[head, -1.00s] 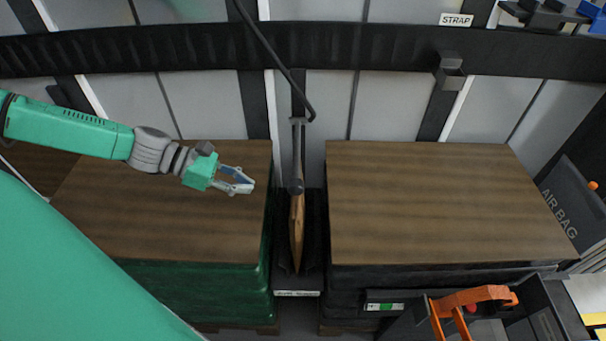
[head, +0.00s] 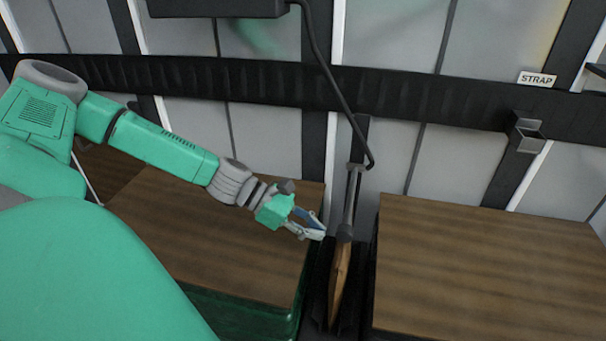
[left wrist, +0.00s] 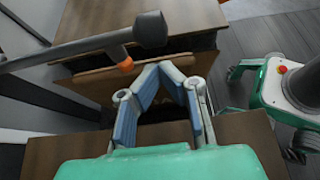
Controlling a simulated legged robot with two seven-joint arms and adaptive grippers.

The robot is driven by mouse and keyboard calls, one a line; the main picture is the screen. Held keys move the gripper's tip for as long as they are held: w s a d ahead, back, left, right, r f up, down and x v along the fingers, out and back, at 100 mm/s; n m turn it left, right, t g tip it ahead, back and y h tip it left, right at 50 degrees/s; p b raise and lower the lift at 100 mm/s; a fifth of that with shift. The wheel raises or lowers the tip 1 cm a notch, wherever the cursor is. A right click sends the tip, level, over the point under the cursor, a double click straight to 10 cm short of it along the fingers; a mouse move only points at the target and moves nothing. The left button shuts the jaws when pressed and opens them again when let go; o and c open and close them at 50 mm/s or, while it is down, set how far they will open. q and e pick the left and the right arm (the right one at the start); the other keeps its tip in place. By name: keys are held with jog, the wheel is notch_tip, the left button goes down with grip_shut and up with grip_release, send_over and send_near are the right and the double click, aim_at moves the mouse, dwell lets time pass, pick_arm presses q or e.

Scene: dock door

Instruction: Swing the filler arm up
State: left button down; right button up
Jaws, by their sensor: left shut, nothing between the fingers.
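The filler arm (head: 352,200) is a grey bar hanging nearly upright in the gap between two wood-topped stacks, with a black hose at its upper end and a dark round knob at its lower end. In the left wrist view the filler arm (left wrist: 80,46) comes in from the left, with its knob and a small orange tip above my fingers. My left gripper (head: 320,236) is shut and empty, just left of the knob; whether it touches cannot be told. Its fingertips (left wrist: 162,68) meet in the left wrist view. My right gripper is in neither view.
A brown board (head: 340,280) stands in the gap below the knob. The left stack (head: 170,225) lies under my left arm, and the right stack (head: 490,265) is bare. A black rail (head: 430,98) and a bracket (head: 523,135) are on the wall behind.

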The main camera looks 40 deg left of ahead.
pick_arm(q)
jog(key=b+x, duration=0.3)
jog(key=x, duration=0.1)
jog(key=shift+w+d+f, duration=0.15)
jog(key=shift+w+f, duration=0.05)
jog(key=shift+f, duration=0.05)
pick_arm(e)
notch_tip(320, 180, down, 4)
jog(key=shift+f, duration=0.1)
pick_arm(q)
jog(key=shift+d+r, duration=0.1)
jog(key=shift+d, duration=0.05)
jog(key=shift+r, duration=0.1)
